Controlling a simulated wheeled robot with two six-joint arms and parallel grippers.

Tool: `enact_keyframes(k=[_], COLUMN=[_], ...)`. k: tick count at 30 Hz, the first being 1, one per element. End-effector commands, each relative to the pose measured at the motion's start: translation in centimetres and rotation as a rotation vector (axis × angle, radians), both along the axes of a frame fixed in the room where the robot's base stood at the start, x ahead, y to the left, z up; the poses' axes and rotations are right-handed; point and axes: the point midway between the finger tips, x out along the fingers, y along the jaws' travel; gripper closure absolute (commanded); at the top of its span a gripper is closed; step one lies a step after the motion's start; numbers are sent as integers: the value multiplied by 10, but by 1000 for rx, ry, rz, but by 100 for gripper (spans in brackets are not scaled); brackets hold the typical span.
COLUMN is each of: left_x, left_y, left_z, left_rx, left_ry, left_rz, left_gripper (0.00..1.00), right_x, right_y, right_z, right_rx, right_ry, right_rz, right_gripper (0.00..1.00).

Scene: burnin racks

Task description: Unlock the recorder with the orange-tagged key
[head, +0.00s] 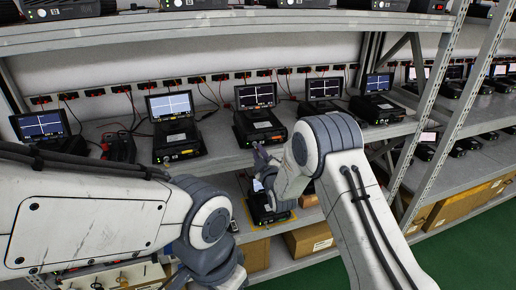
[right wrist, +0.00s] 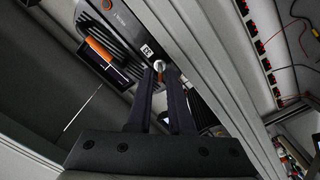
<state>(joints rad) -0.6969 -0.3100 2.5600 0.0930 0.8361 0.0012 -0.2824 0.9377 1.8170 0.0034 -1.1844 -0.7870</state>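The recorder (head: 258,125) is a dark box with a tilted screen on the middle shelf, near its front edge. Its front face with a small white number label (right wrist: 147,51) shows in the right wrist view. My right gripper (right wrist: 161,70) is at that front face, fingertips close together around a small silver and orange piece, seemingly the orange-tagged key (right wrist: 160,77). A round silver part (right wrist: 158,65) shows just at the tips; whether the key is inside a lock cannot be told. In the head view my right gripper (head: 262,156) is partly hidden by its wrist. My left gripper does not show.
Similar recorders stand on both sides, with lit screens (head: 170,104) and (head: 324,88). A metal shelf edge (right wrist: 215,85) runs close beside my right fingers. Another unit (head: 265,208) sits on the lower shelf, near cardboard boxes (head: 308,239). A rack post (head: 430,115) stands at right.

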Motion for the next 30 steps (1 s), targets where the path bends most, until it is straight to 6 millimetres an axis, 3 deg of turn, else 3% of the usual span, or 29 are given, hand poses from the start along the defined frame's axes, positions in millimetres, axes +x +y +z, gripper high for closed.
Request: enact_keyframes(k=[11,13,23,30], left_x=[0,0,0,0], left_y=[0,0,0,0], left_z=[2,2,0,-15], left_rx=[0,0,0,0], left_ry=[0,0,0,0], left_rz=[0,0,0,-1], left_gripper=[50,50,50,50], right_x=[6,6,6,6], right_y=[2,2,2,2], right_z=[0,0,-1,-3], right_rx=[0,0,8,80], right_ry=[0,0,2,22], right_rz=[0,0,1,1], right_gripper=[81,100,100,100])
